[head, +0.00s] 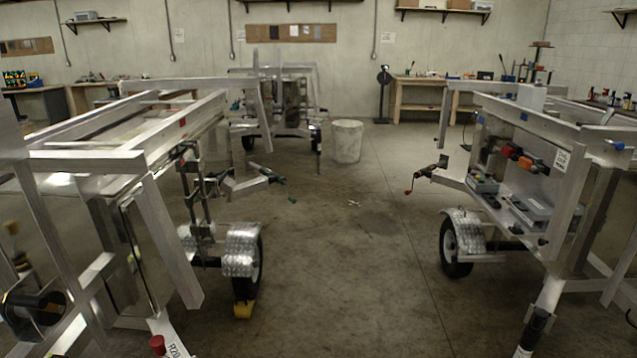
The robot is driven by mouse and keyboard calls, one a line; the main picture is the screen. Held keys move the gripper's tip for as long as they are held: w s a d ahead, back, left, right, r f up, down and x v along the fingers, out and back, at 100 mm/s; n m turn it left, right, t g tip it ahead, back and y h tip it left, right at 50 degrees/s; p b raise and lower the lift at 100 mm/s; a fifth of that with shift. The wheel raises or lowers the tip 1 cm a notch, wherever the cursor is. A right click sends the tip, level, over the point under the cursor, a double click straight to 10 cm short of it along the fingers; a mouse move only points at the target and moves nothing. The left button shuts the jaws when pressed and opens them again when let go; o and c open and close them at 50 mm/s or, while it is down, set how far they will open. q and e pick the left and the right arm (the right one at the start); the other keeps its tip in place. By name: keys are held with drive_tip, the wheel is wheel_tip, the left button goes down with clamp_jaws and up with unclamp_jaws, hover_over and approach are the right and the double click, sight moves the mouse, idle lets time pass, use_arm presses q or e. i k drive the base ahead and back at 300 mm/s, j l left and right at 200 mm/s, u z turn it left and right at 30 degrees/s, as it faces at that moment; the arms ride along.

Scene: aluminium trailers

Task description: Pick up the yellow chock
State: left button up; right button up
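The yellow chock (243,309) lies on the concrete floor, against the underside of the left trailer's near wheel (246,265). It is small, and its lower front side shows below the tyre. The wheel sits under a silver tread-plate fender (242,248). I can make out neither of my grippers in the head view, and nothing is seen touching the chock.
The left aluminium trailer (90,162) fills the left side, with a slanting post near the chock. Another trailer (560,130) stands at right, one at the back. A grey bin (347,141) stands behind. The middle aisle floor (350,270) is clear.

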sight(243, 309)
drive_tip(key=i+l, duration=0.2)
drive_tip(key=i, duration=0.3)
drive_tip(key=i+l, duration=0.15)
drive_tip(key=i, duration=0.3)
drive_tip(key=i+l+z, duration=0.1)
drive_tip(key=i, duration=0.4)
drive_tip(key=i+l, duration=0.25)
drive_tip(key=i, duration=0.25)
